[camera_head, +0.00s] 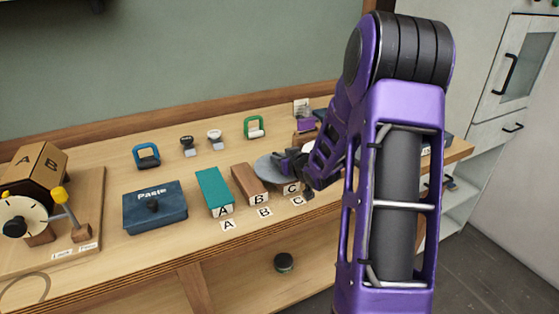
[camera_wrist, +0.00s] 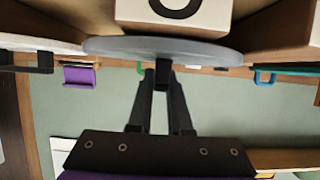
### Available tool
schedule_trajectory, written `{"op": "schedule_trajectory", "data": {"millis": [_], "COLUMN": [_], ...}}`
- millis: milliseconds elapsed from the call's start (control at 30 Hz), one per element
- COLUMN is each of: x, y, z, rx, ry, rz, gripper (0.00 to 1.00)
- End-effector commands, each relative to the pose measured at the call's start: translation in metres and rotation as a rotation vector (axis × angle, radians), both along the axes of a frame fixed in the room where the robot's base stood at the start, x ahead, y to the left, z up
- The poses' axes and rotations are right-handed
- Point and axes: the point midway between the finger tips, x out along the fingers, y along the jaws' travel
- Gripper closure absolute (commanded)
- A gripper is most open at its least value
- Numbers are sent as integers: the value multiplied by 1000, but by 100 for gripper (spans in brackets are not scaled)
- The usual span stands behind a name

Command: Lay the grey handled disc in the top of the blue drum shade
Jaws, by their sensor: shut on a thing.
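The grey disc (camera_head: 270,167) is held over the wooden workbench beside the block marked C. In the wrist view the disc (camera_wrist: 205,50) appears edge-on as a thin grey plate. My gripper (camera_head: 285,160) is shut on the dark handle at its middle. In the wrist view my gripper's two fingers (camera_wrist: 162,85) meet at this handle. The disc looks about level there. I cannot make out the blue drum shade in either view; my arm covers the right part of the bench.
The block marked C (camera_head: 291,188), a brown block (camera_head: 248,184) and a teal block (camera_head: 213,190) stand close by. A dark blue box (camera_head: 155,206) is further left. Blue (camera_head: 147,155) and green (camera_head: 254,127) handled pieces stand behind. A purple piece (camera_head: 306,124) is near my forearm.

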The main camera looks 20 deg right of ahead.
Motion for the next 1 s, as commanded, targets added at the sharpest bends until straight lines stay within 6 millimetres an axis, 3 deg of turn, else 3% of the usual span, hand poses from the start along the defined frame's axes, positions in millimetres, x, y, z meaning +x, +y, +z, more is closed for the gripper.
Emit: {"op": "schedule_trajectory", "data": {"millis": [367, 400, 533, 867, 1000], "x": [0, 0, 0, 0, -12], "y": [0, 0, 0, 0, -1], "z": [-4, -3, -3, -2, 4], "rx": [-1, -1, -1, -1, -3], "ry": [-3, -2, -1, -1, -2], "rz": [0, 0, 0, 0, -1], "gripper": [100, 77, 54, 53, 53]}}
